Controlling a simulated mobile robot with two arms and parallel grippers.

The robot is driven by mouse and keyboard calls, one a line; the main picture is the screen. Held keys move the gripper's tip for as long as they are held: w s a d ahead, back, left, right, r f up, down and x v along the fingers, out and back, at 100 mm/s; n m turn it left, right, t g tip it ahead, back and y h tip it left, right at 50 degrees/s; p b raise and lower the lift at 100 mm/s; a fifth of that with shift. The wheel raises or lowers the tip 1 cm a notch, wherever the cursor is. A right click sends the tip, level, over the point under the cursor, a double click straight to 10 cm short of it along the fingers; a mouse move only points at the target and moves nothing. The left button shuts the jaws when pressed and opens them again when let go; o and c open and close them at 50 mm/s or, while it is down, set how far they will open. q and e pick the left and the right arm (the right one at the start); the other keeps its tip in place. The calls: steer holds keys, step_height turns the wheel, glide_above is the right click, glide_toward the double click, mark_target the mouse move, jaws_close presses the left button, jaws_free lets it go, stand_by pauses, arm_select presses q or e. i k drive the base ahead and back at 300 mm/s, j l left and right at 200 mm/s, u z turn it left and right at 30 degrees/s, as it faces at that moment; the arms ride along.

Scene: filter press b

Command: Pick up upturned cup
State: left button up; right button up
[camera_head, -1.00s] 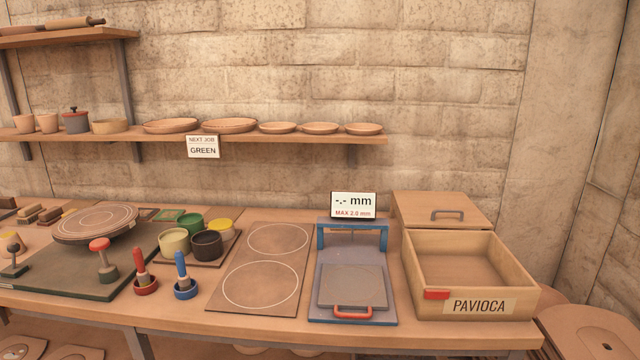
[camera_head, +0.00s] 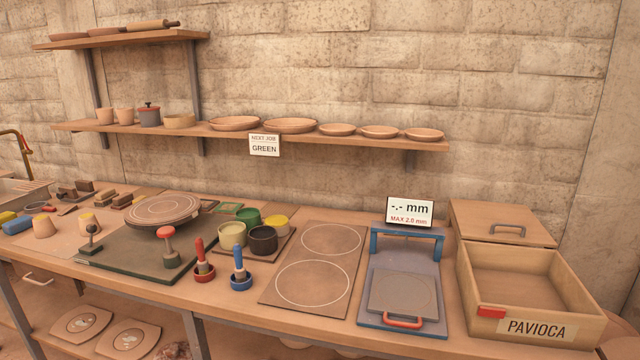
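Neither of my grippers is in view, and nothing touches these cups.
A turntable (camera_head: 163,211), a red-knobbed post (camera_head: 167,247), glaze pots (camera_head: 263,239) and red and blue brushes (camera_head: 239,268) stand right of the cups. A blue sponge (camera_head: 17,224) lies left. Two more cups (camera_head: 124,115) sit on the lower shelf.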

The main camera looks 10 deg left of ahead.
mark_target(88, 217)
steer(key=u, duration=1.6)
steer(key=i+j+z, duration=0.1)
steer(key=z, duration=0.25)
steer(key=i+j+z, duration=0.1)
steer(key=z, duration=0.3)
steer(key=i+j+z, duration=0.1)
steer(key=z, duration=0.25)
